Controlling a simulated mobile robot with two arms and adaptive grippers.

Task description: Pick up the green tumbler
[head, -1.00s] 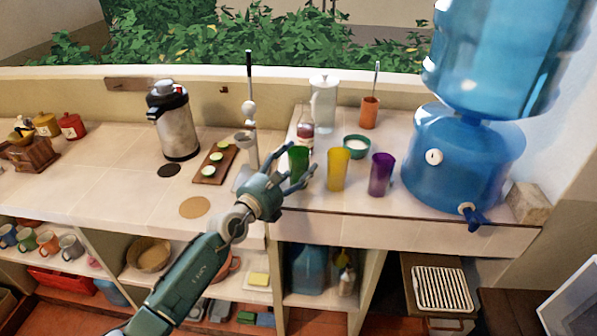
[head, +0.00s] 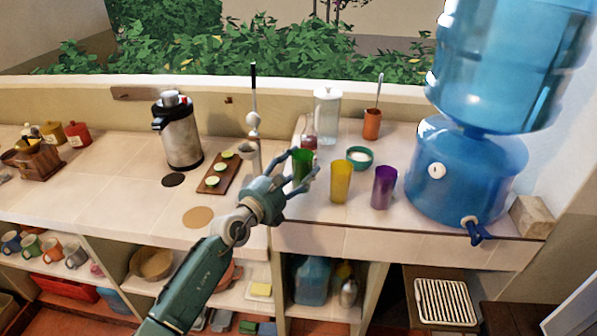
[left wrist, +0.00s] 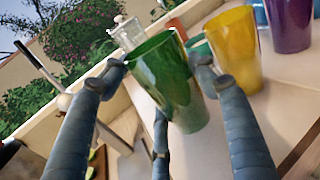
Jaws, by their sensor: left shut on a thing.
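The green tumbler (head: 302,165) stands at the left of a row of tumblers on the raised counter in the head view. My left gripper (head: 297,172) is shut on it, with fingers on both sides. In the left wrist view the green tumbler (left wrist: 168,82) fills the space between the fingers of my left gripper (left wrist: 160,85) and looks tilted with the camera. I cannot tell whether its base touches the counter. My right gripper is not in view.
A yellow tumbler (head: 341,182) and a purple tumbler (head: 383,187) stand to the right. A teal bowl (head: 359,158), a glass pitcher (head: 327,115) and a terracotta cup (head: 372,124) are behind. A blue water dispenser (head: 465,175) stands further right.

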